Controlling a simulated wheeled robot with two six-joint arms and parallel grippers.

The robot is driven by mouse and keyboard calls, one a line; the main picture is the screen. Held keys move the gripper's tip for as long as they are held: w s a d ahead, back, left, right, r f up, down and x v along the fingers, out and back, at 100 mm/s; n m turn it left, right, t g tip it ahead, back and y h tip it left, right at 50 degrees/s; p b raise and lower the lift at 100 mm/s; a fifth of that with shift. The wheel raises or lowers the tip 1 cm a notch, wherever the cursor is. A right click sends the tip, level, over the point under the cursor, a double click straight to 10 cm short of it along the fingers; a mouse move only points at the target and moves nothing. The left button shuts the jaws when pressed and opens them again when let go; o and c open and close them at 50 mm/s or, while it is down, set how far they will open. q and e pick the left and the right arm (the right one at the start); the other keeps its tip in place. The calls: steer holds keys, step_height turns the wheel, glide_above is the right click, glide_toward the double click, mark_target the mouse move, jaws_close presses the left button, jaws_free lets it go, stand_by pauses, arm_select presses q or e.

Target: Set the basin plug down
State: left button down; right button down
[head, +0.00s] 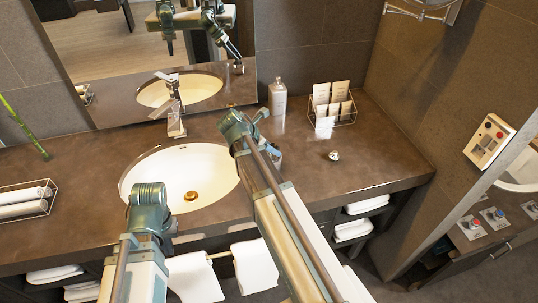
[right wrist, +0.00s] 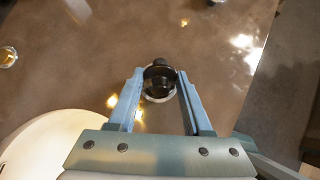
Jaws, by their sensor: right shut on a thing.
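The basin plug (right wrist: 159,86), a dark round piece with a pale shiny rim, sits between the fingers of my right gripper (right wrist: 160,75) in the right wrist view. The gripper is shut on it, over the brown counter. Whether the plug touches the counter is unclear. In the head view my right gripper (head: 275,154) is mostly hidden behind its own arm, right of the basin (head: 215,168), and the plug is hidden there. My left arm stands in front of the basin; its fingers cannot be made out.
A small shiny knob-like item (head: 334,155) lies on the counter (head: 375,150), with bare counter around it. A bottle (head: 278,101) and a wire rack of packets (head: 333,105) stand at the back. The faucet (head: 175,122) is behind the basin. Rolled towels (head: 22,204) are left.

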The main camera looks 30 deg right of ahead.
steer(key=shift+f, duration=0.75)
steer(key=shift+r, duration=0.1)
arm_select(q)
steer(key=shift+a+f, duration=0.25)
steer(key=shift+f, duration=0.4)
